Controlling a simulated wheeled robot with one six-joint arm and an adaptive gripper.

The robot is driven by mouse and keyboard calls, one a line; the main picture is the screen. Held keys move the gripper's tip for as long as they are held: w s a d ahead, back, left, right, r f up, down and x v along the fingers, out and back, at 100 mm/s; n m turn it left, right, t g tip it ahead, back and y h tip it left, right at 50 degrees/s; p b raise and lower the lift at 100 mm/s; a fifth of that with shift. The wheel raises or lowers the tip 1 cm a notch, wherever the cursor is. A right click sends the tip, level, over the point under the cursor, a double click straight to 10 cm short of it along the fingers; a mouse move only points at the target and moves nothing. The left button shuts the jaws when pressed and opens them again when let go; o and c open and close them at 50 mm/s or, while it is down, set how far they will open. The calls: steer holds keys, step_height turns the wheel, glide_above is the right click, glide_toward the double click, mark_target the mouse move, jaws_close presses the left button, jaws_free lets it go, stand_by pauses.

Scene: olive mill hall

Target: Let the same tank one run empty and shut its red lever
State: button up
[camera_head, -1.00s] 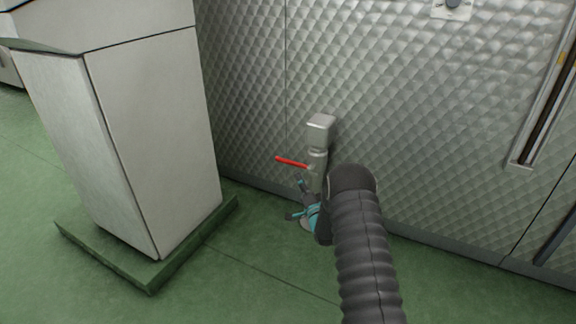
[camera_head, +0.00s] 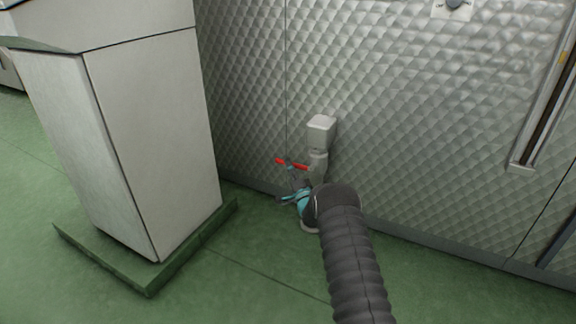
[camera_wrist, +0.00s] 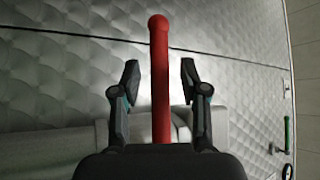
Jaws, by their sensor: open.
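The red lever (camera_head: 299,166) sticks out to the left from a grey outlet valve (camera_head: 318,158) low on the quilted metal tank wall (camera_head: 400,110). In the wrist view the red lever (camera_wrist: 160,55) stands lengthwise between my two fingers. My gripper (camera_head: 285,183) is at the lever in the head view, and its open jaws also show in the wrist view (camera_wrist: 160,82). A gap shows on both sides of the lever, so the fingers do not appear to touch it. My arm partly hides the lower part of the valve. No flow from the outlet can be made out.
A grey cabinet (camera_head: 155,140) on a green plinth (camera_head: 150,273) stands to the left. A green lever (camera_wrist: 287,133) shows at the wrist view's right. Green floor lies open in front.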

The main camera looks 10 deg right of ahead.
steer(key=shift+x, duration=1.2)
jaws_close()
